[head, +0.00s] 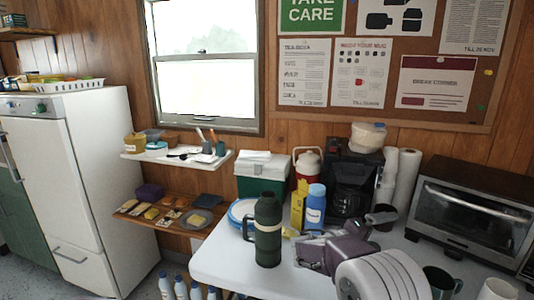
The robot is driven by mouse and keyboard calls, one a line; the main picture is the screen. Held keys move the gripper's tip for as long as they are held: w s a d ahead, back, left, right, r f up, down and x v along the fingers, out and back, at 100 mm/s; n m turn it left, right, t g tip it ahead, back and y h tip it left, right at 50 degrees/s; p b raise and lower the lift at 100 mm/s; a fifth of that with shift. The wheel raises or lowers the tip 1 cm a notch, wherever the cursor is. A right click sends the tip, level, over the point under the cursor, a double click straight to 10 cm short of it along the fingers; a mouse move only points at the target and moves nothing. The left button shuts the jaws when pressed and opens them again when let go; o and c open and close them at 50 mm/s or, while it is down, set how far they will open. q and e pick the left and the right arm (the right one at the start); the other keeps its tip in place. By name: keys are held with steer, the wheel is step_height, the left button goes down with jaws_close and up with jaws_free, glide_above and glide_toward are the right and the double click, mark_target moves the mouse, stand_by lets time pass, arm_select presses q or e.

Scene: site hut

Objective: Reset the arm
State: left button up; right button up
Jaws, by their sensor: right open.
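My right arm comes in from the lower right over the white table (215,262). My right gripper (303,249) is open at the table's middle, just right of a dark green flask (268,228), with nothing seen between its fingers. I cannot tell whether it touches the flask. My left gripper is not in view.
A blue bottle (315,205), a yellow carton (297,207), a coffee maker (352,185) and a green-and-white cooler (262,176) stand behind the gripper. A toaster oven (470,212) and mugs (440,283) are at right. The table's front left is clear.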

steer(key=s+d+f+m+g+y, duration=0.1)
steer(key=s+d+f+g+y, duration=0.15)
steer(key=s+f, duration=0.35)
steer(key=s+d+f+m+g+y, duration=0.1)
steer(key=s+f+g+y, duration=0.2)
steer(key=s, duration=0.5)
steer(key=s+a+f+m+y, duration=0.2)
steer(key=s+a+f+y, duration=0.7)
steer(key=s+a+f, duration=0.5)
step_height(320, 180, up, 25)
steer(key=w+a+p, duration=0.2)
steer(key=p, duration=2)
steer(key=shift+w+a+f+n+y, duration=0.15)
steer(key=shift+w+f+n+y, duration=0.05)
steer(key=shift+w+n+y, duration=0.2)
